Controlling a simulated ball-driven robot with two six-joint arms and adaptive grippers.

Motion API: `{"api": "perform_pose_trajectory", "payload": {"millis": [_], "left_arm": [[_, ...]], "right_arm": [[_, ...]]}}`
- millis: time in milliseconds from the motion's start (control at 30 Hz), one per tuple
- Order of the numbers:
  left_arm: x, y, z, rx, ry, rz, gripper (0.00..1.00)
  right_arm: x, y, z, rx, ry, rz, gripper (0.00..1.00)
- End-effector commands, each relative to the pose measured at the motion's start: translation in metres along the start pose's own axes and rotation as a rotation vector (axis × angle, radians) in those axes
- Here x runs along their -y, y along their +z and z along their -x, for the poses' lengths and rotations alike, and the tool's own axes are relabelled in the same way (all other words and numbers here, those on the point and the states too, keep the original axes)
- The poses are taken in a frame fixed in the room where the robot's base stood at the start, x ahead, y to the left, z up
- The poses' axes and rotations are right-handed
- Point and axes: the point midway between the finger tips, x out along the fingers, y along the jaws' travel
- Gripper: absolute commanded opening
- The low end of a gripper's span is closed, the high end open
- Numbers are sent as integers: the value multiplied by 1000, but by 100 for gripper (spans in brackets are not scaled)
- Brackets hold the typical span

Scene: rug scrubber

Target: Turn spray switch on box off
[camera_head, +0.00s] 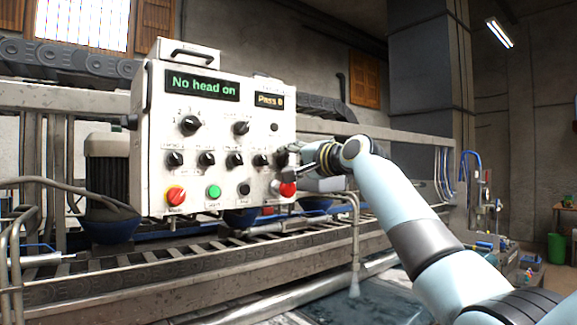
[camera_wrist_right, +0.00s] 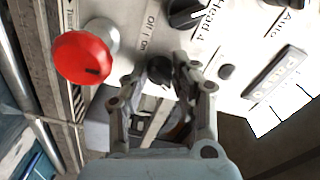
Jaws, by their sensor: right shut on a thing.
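The white control box (camera_head: 218,112) stands left of centre in the head view, with two displays, black knobs and coloured buttons. My right gripper (camera_head: 292,156) is at the right edge of its front panel. In the right wrist view my right gripper (camera_wrist_right: 161,78) is shut on a small black switch (camera_wrist_right: 159,68), with one finger on either side. An "Off | On" label is printed beside this switch. I cannot read a spray label, and the fingers hide part of the switch. My left gripper is not in view.
A red mushroom button (camera_wrist_right: 82,58) sits close to the gripper; it also shows in the head view (camera_head: 287,189). A black knob marked "Head 4" (camera_wrist_right: 188,13) is close too. A metal rail and conveyor (camera_head: 120,270) run below the box. Open room lies to the right.

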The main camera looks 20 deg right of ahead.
Motion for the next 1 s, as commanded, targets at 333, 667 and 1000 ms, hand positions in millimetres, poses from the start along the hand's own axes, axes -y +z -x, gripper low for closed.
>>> {"api": "perform_pose_trajectory", "payload": {"millis": [333, 667, 1000], "left_arm": [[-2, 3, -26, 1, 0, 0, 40], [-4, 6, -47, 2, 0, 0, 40], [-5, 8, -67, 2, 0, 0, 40]], "right_arm": [[-3, 1, 0, 0, 0, 319, 0], [-4, 1, 0, 1, 1, 633, 0], [-4, 1, 0, 2, 1, 939, 0]]}}
